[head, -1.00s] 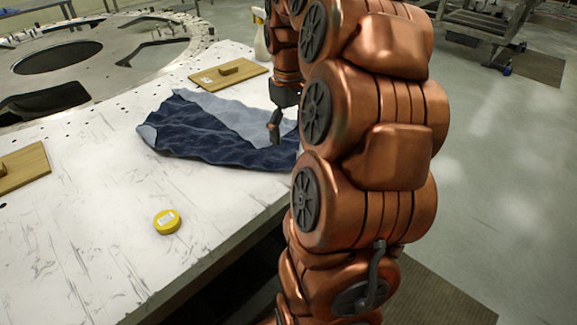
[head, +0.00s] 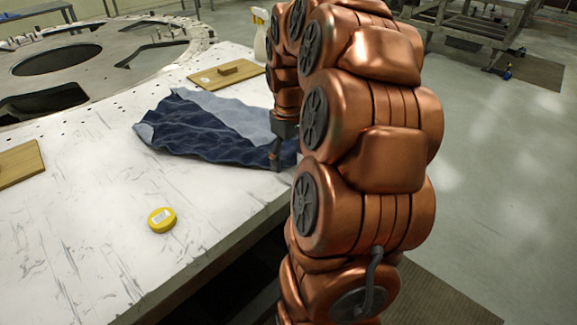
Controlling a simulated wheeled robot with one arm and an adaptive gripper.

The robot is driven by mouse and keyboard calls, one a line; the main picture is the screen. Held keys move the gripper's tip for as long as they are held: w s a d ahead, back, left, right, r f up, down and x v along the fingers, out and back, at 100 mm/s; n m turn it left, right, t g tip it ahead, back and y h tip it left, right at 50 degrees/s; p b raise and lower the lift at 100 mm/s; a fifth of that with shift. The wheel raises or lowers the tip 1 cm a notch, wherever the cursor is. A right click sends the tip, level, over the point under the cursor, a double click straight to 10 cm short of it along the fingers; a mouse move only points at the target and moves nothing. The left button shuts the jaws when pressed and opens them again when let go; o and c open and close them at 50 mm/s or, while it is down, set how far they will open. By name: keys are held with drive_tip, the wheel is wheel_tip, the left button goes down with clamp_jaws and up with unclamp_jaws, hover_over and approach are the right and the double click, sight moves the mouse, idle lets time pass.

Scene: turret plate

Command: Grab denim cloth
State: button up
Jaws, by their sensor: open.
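The denim cloth (head: 195,128) lies crumpled on the white worktable, dark blue with a lighter grey-blue underside folded over at the top and left. My gripper (head: 276,160) is at the cloth's right end, pointing down, with one dark finger showing low against the cloth. The other finger is hidden behind my arm. The gripper is open. I cannot tell whether the finger touches the cloth. The cloth's right end is partly hidden by my arm.
A yellow round tape or tin (head: 161,220) sits on the white table (head: 90,225) in front of the cloth. A spray bottle (head: 261,36) stands behind. A large metal plate (head: 120,40) fills the back left.

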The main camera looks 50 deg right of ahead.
drive_tip(key=shift+f, duration=0.15)
drive_tip(key=shift+f+b, duration=0.6)
drive_tip(key=shift+f, duration=0.45)
drive_tip(key=shift+c, duration=0.6)
drive_tip(key=shift+s, duration=0.1)
drive_tip(key=c, duration=0.5)
drive_tip(key=shift+c, duration=0.2)
drive_tip(key=shift+r, duration=0.3)
drive_tip(key=shift+c, duration=0.8)
wheel_tip(320, 180, up, 4)
drive_tip(key=shift+r+p, duration=0.15)
drive_tip(key=shift+p, duration=0.6)
clamp_jaws()
wheel_tip(320, 180, up, 7)
drive_tip(key=p, duration=0.2)
